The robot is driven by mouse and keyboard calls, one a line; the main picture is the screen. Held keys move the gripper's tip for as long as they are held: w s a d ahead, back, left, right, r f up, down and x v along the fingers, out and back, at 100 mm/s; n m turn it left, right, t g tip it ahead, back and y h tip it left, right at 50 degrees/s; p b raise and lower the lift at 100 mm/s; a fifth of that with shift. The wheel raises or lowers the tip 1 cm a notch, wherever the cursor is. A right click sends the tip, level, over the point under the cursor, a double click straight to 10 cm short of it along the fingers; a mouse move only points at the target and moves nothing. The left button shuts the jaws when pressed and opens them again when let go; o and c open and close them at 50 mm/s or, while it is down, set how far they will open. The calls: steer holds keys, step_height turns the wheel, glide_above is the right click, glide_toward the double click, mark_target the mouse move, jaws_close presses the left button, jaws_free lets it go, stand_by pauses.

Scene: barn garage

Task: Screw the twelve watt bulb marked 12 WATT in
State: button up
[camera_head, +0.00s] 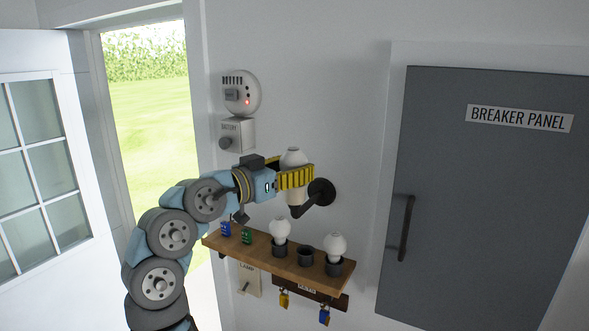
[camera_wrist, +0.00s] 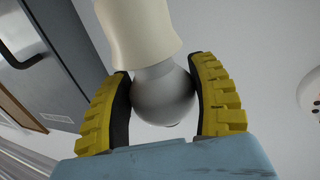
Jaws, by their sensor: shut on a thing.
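My gripper (camera_head: 296,178), with yellow ribbed fingers, is shut around a white round bulb (camera_head: 292,157) at the wall lamp. In the wrist view the bulb (camera_wrist: 165,98) sits between the two fingers, its neck at the mouth of the cream lamp socket (camera_wrist: 138,30). I cannot tell how deep the neck sits. The socket stands upright on a black wall arm (camera_head: 321,191). No marking is legible on the held bulb. Two other white bulbs, a left one (camera_head: 280,231) and a right one (camera_head: 335,246), stand in black cups on the shelf; their markings are unreadable.
The wooden shelf (camera_head: 262,248) holds an empty black cup (camera_head: 305,256) and small blue and green items. Below are a LAMP switch (camera_head: 247,281) and a key rack (camera_head: 336,299). A round wall device (camera_head: 241,93) is above; the breaker panel (camera_head: 480,190) is right.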

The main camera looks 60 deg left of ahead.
steer(key=shift+f+h+b, duration=0.15)
steer(key=shift+h+b, duration=0.15)
steer(key=shift+b, duration=0.05)
steer(key=shift+m+h+b, duration=0.35)
steer(key=shift+m+h, duration=0.15)
steer(key=shift+m+t+h, duration=0.3)
steer(key=shift+m+h, duration=0.3)
steer(key=shift+h, duration=0.3)
steer(key=shift+r+m+h, duration=0.2)
steer(key=shift+m+h, duration=0.5)
steer(key=shift+h, duration=0.4)
steer(key=shift+m+h+p, duration=0.6)
steer(key=shift+h, duration=0.4)
steer(key=shift+f+m+h+p, duration=0.1)
steer(key=shift+m+h+p, duration=0.5)
steer(key=shift+h, duration=0.3)
steer(key=o, duration=0.9)
